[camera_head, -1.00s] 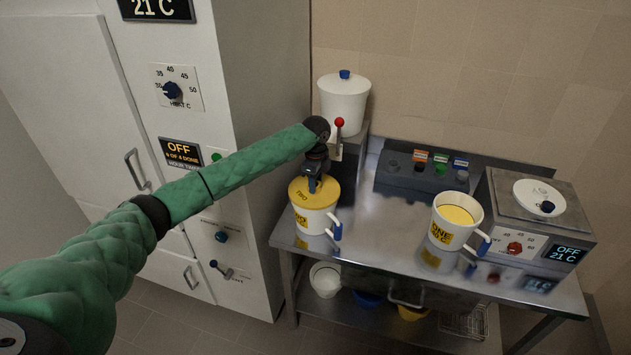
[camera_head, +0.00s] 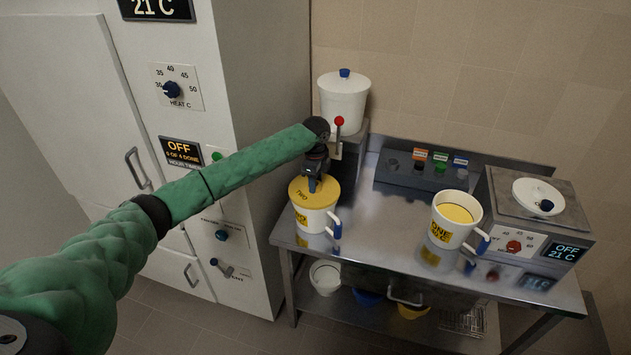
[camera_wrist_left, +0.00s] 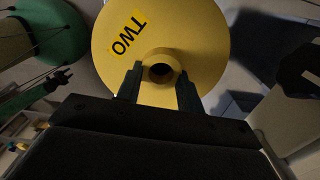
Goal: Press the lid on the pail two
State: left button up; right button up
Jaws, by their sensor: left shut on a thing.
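Pail two (camera_head: 311,220) is a white pail with a blue handle at the left end of the steel table. The yellow lid (camera_head: 329,197), marked TWO, lies level on its rim; whether it is seated all the way down I cannot tell. My left gripper (camera_head: 314,187) points down over the lid and is shut on the lid's knob. In the left wrist view, the lid (camera_wrist_left: 205,45) fills the middle, and the fingers of my left gripper (camera_wrist_left: 160,85) are on either side of its round hollow knob (camera_wrist_left: 161,55). My right gripper is not in view.
Pail one (camera_head: 447,232), with yellow contents, stands open to the right on the steel table (camera_head: 385,240). A white lidded tank (camera_head: 343,100) with a red-knobbed lever is behind. A grey heater box (camera_head: 540,215) stands at right. A tall white cabinet (camera_head: 250,60) borders the left.

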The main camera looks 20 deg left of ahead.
pick_arm(q)
jog(key=shift+f+p, duration=0.15)
jog(key=shift+p, duration=0.15)
dwell(0.4)
jog(key=o, duration=1)
jog(key=shift+o, duration=0.7)
jog(key=o, duration=0.4)
jog(key=shift+r, duration=0.2)
